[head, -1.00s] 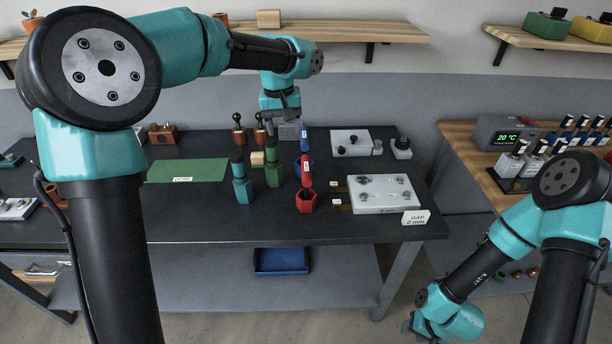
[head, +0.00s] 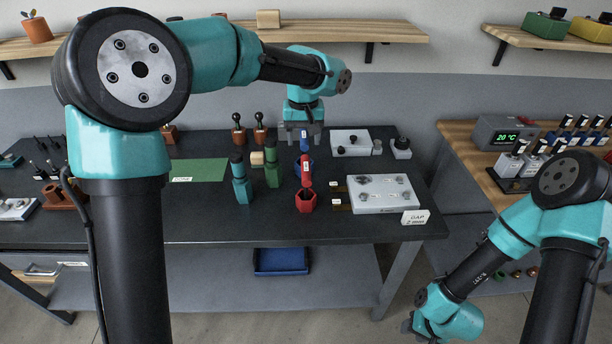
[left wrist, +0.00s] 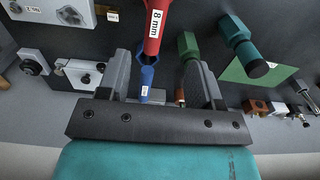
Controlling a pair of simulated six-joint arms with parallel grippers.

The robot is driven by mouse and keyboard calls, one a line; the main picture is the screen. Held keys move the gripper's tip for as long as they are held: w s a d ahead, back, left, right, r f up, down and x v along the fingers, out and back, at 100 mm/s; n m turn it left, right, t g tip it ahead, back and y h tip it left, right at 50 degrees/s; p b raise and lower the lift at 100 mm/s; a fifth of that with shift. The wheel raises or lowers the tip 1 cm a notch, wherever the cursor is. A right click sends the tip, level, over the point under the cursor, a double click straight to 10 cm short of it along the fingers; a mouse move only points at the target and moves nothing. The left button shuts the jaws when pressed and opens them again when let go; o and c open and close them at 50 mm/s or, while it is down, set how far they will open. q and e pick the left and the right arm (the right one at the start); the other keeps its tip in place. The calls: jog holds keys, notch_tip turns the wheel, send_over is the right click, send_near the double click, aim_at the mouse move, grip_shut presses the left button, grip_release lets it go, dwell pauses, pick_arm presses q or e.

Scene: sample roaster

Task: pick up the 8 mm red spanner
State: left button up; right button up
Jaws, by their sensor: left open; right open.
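The 8 mm red spanner (head: 306,172) stands on the dark bench, its labelled handle above a red hexagonal holder (head: 305,202). In the left wrist view the red spanner (left wrist: 155,22) shows its "8 mm" label at the top edge, beyond the fingertips. My left gripper (head: 303,134) is open, behind and above the red spanner in the head view. In the left wrist view its two fingers (left wrist: 163,72) are wide apart with nothing gripped.
A blue spanner (left wrist: 146,76) is close to the red one, between my left fingers in the wrist view. A green tool (head: 272,168) and a teal tool (head: 241,182) stand to the left. A white fixture plate (head: 384,194) lies to the right.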

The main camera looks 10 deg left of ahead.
aim_at(306, 167)
pick_arm(q)
notch_tip(306, 167, down, 7)
jog(key=shift+f, duration=0.2)
dwell(0.3)
jog(key=shift+w+d+f, duration=0.1)
jog(key=shift+d+f, duration=0.05)
jog(key=shift+f, duration=1.15)
jog(key=shift+w+d+f, duration=0.1)
jog(key=shift+d+f, duration=0.05)
jog(key=shift+f, duration=1.1)
grip_shut()
